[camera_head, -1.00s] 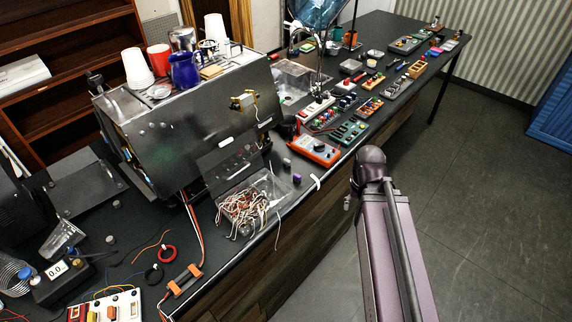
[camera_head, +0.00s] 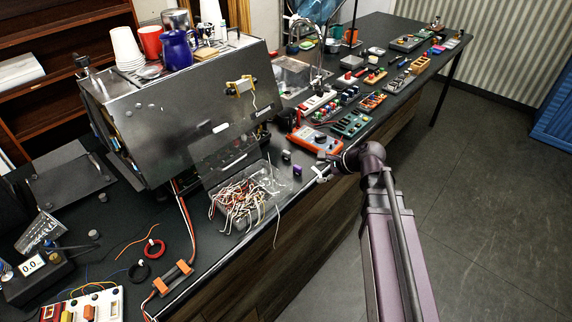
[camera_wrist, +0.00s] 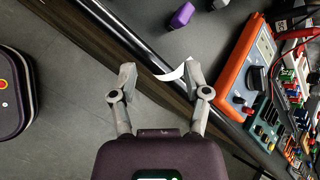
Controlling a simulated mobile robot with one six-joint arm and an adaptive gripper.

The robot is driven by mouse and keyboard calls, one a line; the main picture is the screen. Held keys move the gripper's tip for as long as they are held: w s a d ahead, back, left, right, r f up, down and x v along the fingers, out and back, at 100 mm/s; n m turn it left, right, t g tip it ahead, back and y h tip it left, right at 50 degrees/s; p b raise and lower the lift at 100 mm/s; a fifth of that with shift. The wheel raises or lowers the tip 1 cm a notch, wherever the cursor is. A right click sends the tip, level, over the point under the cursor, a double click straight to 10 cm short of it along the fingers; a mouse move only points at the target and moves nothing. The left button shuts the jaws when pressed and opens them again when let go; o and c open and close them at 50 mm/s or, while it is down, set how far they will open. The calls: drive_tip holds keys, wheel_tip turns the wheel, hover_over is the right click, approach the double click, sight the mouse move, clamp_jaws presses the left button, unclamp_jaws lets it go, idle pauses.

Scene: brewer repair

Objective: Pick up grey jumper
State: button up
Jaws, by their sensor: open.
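A small dark grey block, which looks like the grey jumper (camera_head: 286,155), lies on the black bench right of the clear tray in the head view. In the wrist view only a sliver of a grey piece (camera_wrist: 169,1) shows at the top edge. A purple block (camera_head: 297,170) lies close in front of it; it also shows in the wrist view (camera_wrist: 182,15). My gripper (camera_wrist: 159,78) is open and empty over the bench's front edge, short of both blocks. In the head view my gripper (camera_head: 324,172) is small and partly unclear.
An orange multimeter (camera_head: 313,139) lies right of the blocks, close to my gripper. A clear tray of wires (camera_head: 240,200) stands left, below the metal brewer (camera_head: 185,105). A white curled strip (camera_wrist: 172,72) lies at the bench edge between my fingers. Open floor (camera_head: 470,200) is at right.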

sight(290, 153)
drive_tip(key=w+m+b, duration=0.1)
drive_tip(key=m, duration=0.1)
drive_tip(key=w+a+m+t+y+b, duration=0.1)
drive_tip(key=w+m, duration=0.1)
drive_tip(key=w+m+t+y+b, duration=0.1)
drive_tip(key=w+m, duration=0.1)
drive_tip(key=m, duration=0.1)
drive_tip(key=shift+a, duration=0.35)
drive_tip(key=shift+w+a+r+m+t+y+b, duration=0.1)
drive_tip(key=shift+w+r+m+t+y+b, duration=0.2)
drive_tip(key=shift+m, duration=0.3)
drive_tip(key=shift+w+r+m+t+y+b, duration=0.2)
drive_tip(key=shift+w+m+y, duration=0.15)
drive_tip(key=shift+m, duration=0.25)
drive_tip(key=shift+f, duration=0.15)
drive_tip(key=shift+b+x, duration=1.7)
drive_tip(key=shift+x, duration=2.55)
drive_tip(key=shift+b+x, duration=0.9)
drive_tip(key=shift+x, duration=1.35)
drive_tip(key=shift+w+a+f, duration=0.2)
drive_tip(key=shift+w+a, duration=0.05)
clamp_jaws()
